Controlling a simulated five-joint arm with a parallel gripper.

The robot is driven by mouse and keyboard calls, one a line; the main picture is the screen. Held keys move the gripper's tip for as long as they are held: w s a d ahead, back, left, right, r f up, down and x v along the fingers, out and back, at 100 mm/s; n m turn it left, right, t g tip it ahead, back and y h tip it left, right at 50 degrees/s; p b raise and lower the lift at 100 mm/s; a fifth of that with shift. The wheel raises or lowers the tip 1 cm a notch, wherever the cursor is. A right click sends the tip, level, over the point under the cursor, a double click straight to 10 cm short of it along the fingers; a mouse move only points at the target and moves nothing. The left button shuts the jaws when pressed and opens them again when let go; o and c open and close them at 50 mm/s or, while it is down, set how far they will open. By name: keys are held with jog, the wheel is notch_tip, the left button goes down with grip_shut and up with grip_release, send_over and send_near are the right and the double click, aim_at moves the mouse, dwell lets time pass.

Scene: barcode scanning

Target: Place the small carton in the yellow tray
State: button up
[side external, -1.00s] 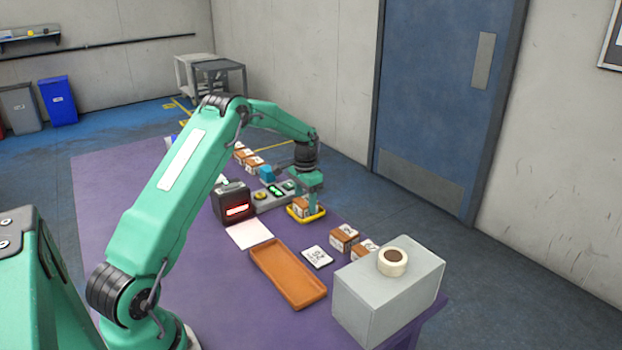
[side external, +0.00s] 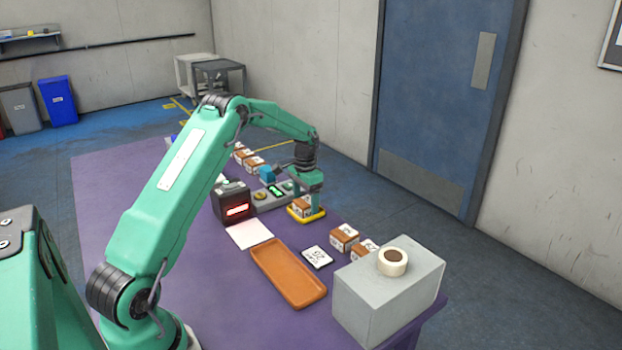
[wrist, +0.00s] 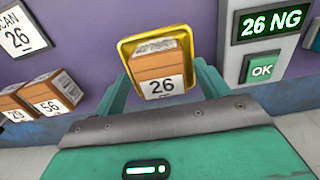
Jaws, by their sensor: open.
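The small carton (wrist: 158,70), brown with a white label reading 26, sits inside the yellow tray (wrist: 186,32) in the wrist view. In the side view the yellow tray (side external: 318,215) is at the far right edge of the purple table, with the carton (side external: 299,208) in it. My gripper (wrist: 161,77) is open, with one finger on each side of the carton and tray. In the side view my gripper (side external: 312,203) is low over the tray and partly hides the carton. Whether the fingers touch the carton is hard to tell.
A display (wrist: 262,23) reads 26 NG above a green OK button (wrist: 262,69). A card (wrist: 23,33) reads SCAN 26. Cartons marked 29 (wrist: 15,115) and 56 (wrist: 48,104) stand nearby. An orange tray (side external: 288,274) and grey box (side external: 390,300) are nearer the camera.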

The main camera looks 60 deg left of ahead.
aim_at(306, 201)
notch_tip(306, 201, up, 12)
dwell(0.6)
dwell(0.5)
jog(key=s+d+r+t, duration=0.1)
jog(key=s+d+r, duration=0.4)
jog(key=d+r, duration=0.25)
jog(key=s+d+r+t, duration=0.2)
jog(key=s+d+r, duration=0.4)
jog(key=d, duration=0.3)
jog(key=s+d+f+t, duration=0.1)
jog(key=s+d, duration=0.4)
jog(key=s, duration=0.4)
jog(key=s+d+f+t, duration=0.1)
jog(key=s+d+f, duration=0.1)
jog(key=s+d, duration=0.3)
jog(key=s, duration=0.4)
jog(key=shift+s+d+f+t, duration=0.15)
jog(key=shift+s+f+t, duration=0.05)
jog(key=shift+s+t, duration=0.1)
